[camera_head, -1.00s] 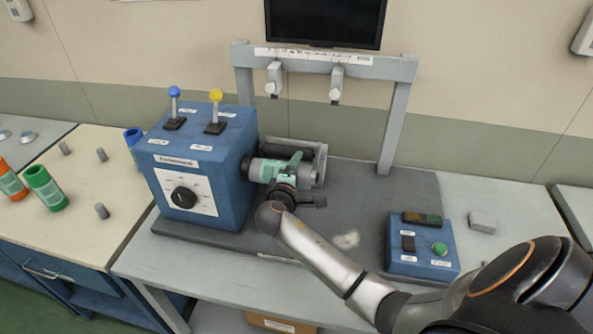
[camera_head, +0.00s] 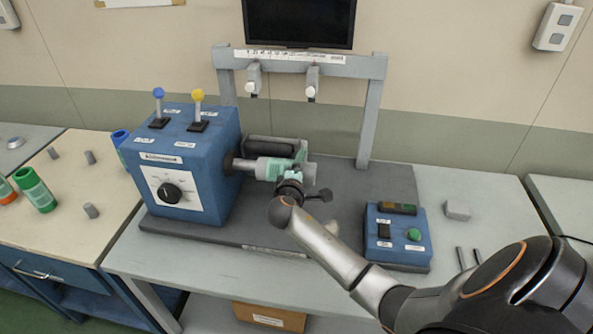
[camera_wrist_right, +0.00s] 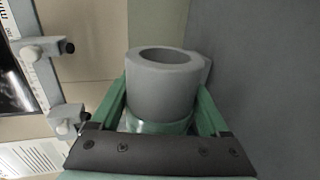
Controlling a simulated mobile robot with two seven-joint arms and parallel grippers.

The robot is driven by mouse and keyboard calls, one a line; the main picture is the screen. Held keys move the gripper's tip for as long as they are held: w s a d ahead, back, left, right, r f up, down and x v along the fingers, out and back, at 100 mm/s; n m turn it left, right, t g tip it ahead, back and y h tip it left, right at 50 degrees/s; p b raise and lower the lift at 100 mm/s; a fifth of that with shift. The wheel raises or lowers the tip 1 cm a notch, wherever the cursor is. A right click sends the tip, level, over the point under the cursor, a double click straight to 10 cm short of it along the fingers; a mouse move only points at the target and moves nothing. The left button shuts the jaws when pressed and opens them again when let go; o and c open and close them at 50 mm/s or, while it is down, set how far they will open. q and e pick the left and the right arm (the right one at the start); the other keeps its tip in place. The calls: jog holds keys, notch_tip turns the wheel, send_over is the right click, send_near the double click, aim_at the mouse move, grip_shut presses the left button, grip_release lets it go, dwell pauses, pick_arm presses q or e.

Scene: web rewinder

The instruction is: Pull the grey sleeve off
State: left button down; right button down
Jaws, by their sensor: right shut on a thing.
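The grey sleeve (camera_head: 270,168) with a green label lies level at the right side of the blue machine box (camera_head: 185,165). A pale grey length shows between its label and the dark collar at the box; I cannot tell if this is sleeve or bare shaft. My right gripper (camera_head: 292,176) is shut on the sleeve near its right end. In the right wrist view the sleeve (camera_wrist_right: 163,90) sits between the green fingers, its hollow end open and clear. The inner end is hidden. My left gripper is out of view.
A dark roller in a grey bracket (camera_head: 300,148) lies just behind the sleeve. A grey frame (camera_head: 372,120) stands behind it. A blue control box (camera_head: 398,235) with a green button stands right on the bench. Coloured tubes (camera_head: 36,190) stand on the left table.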

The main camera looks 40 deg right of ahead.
jog(key=shift+s+d, duration=0.2)
grip_release()
jog(key=shift+a, duration=0.1)
jog(key=v, duration=1.2)
jog(key=shift+s+b, duration=0.2)
jog(key=shift+b, duration=0.15)
jog(key=shift+a, duration=0.15)
